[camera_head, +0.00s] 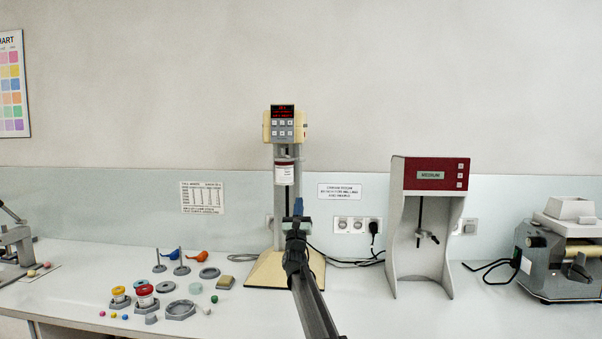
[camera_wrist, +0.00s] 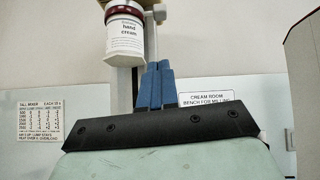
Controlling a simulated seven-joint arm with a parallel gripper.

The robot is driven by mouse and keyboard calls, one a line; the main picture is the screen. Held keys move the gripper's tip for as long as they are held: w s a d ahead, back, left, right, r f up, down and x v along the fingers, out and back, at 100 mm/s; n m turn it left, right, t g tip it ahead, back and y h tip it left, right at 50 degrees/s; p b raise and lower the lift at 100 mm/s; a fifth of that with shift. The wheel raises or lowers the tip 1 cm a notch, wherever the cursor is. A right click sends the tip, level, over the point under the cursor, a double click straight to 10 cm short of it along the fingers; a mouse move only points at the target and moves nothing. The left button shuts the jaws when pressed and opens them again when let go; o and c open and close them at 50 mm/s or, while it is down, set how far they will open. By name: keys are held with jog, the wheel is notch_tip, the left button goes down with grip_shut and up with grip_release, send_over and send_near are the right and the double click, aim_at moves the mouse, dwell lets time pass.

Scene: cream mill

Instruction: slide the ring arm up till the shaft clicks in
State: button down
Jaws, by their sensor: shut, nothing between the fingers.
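The tall mixer stands in the middle of the bench, with a cream head (camera_head: 285,126) and red display on a grey column. A white hand cream jar (camera_head: 285,175) with a dark red rim hangs upright close below the head. It also shows in the wrist view (camera_wrist: 126,40). A grey piece, seemingly the ring arm (camera_wrist: 155,14), shows at the jar's right; most of it is hidden. My gripper (camera_head: 298,207) is in front of the column, below and right of the jar. Its blue fingers (camera_wrist: 158,64) are shut together, empty, and look apart from the jar. The shaft is not visible.
A red-topped mixer (camera_head: 430,175) stands right of the tall mixer, with a roller mill (camera_head: 565,255) farther right. Pots, rings and small balls lie on the bench at left. Black cables lie behind the tall mixer's base (camera_head: 265,272). The front right of the bench is clear.

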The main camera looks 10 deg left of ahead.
aim_at(290, 159)
jog(key=w+r+m, duration=0.1)
jog(key=w+r, duration=0.6)
jog(key=r, duration=0.4)
dwell(0.3)
